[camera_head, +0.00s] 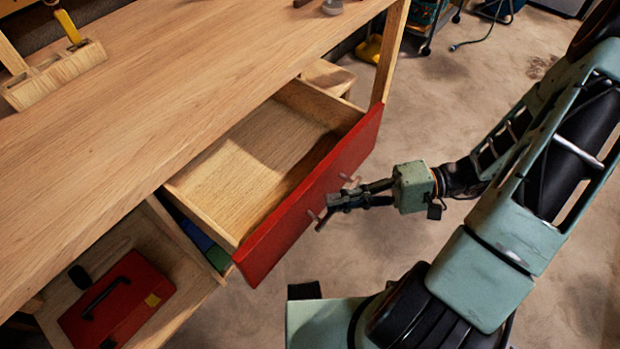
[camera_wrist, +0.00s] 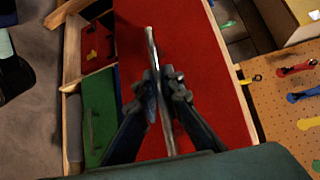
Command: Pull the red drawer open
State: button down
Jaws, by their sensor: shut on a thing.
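The red drawer (camera_head: 305,204) under the wooden workbench stands partly pulled out, and its empty wooden inside shows in the head view. Its front fills the middle of the wrist view (camera_wrist: 210,75). A metal bar handle (camera_wrist: 153,50) runs across the red front. My gripper (camera_head: 332,203) is at the handle, in front of the drawer. In the wrist view its two fingers (camera_wrist: 163,95) close around the bar, one on each side. The fingers hide the middle of the handle in the head view.
A red toolbox (camera_head: 118,302) sits on the shelf below the bench at the left. A green drawer front (camera_wrist: 98,115) lies beside the red one. A wooden rack (camera_head: 55,75) stands on the benchtop. Concrete floor (camera_head: 450,110) is clear in front of the drawer.

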jog(key=shift+s+d, duration=1.3)
jog(key=shift+d, duration=0.25)
jog(key=c, duration=2.1)
grip_release()
jog(key=d, duration=0.4)
jog(key=d+r, duration=0.1)
jog(key=d, duration=0.3)
jog(key=w+d, duration=0.1)
jog(key=d, duration=0.3)
jog(key=shift+r, duration=0.3)
